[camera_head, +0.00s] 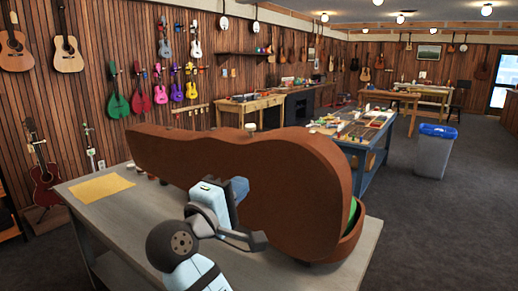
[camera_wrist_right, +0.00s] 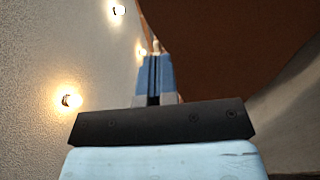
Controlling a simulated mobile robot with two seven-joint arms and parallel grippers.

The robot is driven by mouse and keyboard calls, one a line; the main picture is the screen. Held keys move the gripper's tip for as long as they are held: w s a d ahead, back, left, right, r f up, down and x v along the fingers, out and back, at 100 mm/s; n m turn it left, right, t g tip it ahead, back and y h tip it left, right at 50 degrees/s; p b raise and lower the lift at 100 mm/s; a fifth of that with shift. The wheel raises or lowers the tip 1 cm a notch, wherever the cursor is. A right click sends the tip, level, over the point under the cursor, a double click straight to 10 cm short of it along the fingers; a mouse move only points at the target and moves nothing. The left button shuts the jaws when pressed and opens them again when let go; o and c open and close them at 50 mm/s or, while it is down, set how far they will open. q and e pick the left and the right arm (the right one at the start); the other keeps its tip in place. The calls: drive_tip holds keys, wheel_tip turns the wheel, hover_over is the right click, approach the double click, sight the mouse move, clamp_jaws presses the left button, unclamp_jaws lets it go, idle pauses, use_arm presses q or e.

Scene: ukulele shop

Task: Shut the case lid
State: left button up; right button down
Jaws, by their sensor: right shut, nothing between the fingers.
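The brown ukulele-shaped case lies on the grey table. Its large lid (camera_head: 290,185) stands raised, with its smooth outer face toward me. Part of the case's lower half (camera_head: 345,245) shows at the right end, with a bit of green (camera_head: 352,209) between the two. Most of the inside is hidden behind the lid. My right gripper (camera_head: 240,188) is in front of the lid's outer face, with its blue fingers shut and empty. In the right wrist view the shut fingers (camera_wrist_right: 154,75) point toward the brown lid (camera_wrist_right: 225,45); I cannot tell whether they touch it. My left gripper is out of view.
The grey table (camera_head: 110,215) has a yellow sheet (camera_head: 101,187) at its left and small items by the case. A blue table (camera_head: 365,135) with several things stands behind, and a grey bin with a blue liner (camera_head: 433,152) stands right. Open floor lies at the right.

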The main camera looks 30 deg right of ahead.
drive_tip(key=r, duration=0.1)
drive_tip(key=g, duration=0.1)
approach(280, 147)
drive_tip(key=shift+m, duration=0.4)
drive_tip(key=p+x, duration=0.1)
drive_tip(key=x, duration=0.5)
drive_tip(key=shift+w+d+p, duration=0.1)
drive_tip(key=shift+d+p, duration=0.2)
drive_tip(key=shift+d, duration=0.1)
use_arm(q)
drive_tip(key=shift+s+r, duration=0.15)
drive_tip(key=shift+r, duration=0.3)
use_arm(e)
drive_tip(key=shift+w+d, duration=0.15)
drive_tip(key=shift+d, duration=0.2)
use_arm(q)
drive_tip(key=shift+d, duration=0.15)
use_arm(e)
drive_tip(key=shift+r, duration=0.1)
